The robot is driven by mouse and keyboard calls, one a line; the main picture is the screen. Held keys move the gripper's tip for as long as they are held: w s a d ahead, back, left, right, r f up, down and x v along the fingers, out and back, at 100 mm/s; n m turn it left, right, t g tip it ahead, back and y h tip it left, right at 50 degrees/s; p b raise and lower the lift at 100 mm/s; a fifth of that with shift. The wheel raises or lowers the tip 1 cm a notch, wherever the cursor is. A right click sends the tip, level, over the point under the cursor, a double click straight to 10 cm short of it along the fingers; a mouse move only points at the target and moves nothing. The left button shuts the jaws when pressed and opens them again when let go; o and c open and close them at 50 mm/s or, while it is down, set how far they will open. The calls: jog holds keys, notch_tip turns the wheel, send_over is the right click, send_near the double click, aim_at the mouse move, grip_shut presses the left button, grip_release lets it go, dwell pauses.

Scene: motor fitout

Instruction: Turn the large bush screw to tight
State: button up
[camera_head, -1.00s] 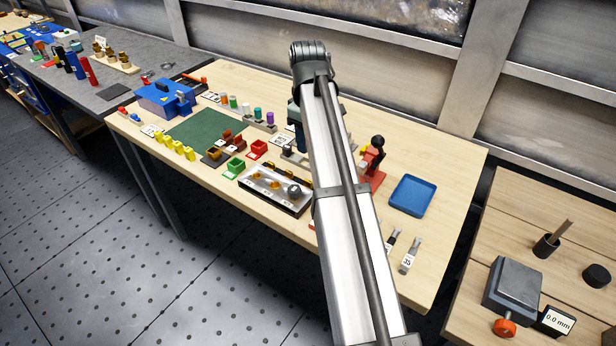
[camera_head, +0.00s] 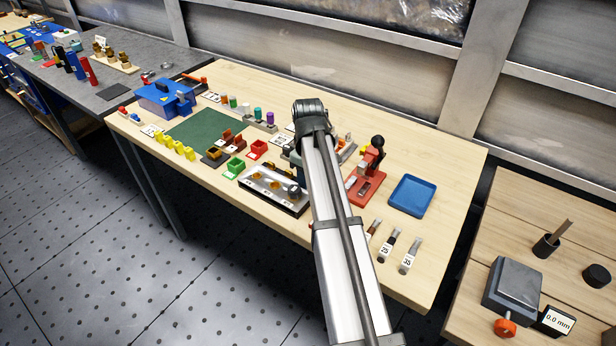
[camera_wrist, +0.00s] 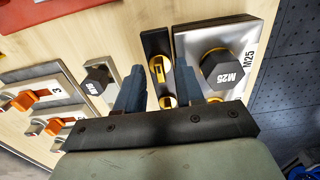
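In the wrist view, my gripper (camera_wrist: 160,72) has its two blue-grey fingers apart, with nothing clearly held between them. A black strip (camera_wrist: 153,42) with brass slotted pieces (camera_wrist: 160,68) shows between and beyond the fingers. Right of it, a large dark hex head marked M25 (camera_wrist: 222,68) with a brass collar sits on a metal plate (camera_wrist: 207,27). A smaller dark hex head (camera_wrist: 97,78) on a metal block lies to the left. I cannot tell which piece is the large bush screw.
In the head view, a metal tray with brass parts (camera_head: 262,199) stands left of my arm. A red press (camera_head: 369,180) and a blue tray (camera_head: 412,194) stand to the right. In the wrist view, orange-handled pieces (camera_wrist: 25,101) lie left. The right back tabletop is fairly clear.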

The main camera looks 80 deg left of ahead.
jog(key=shift+f, duration=0.15)
grip_shut()
dwell(0.4)
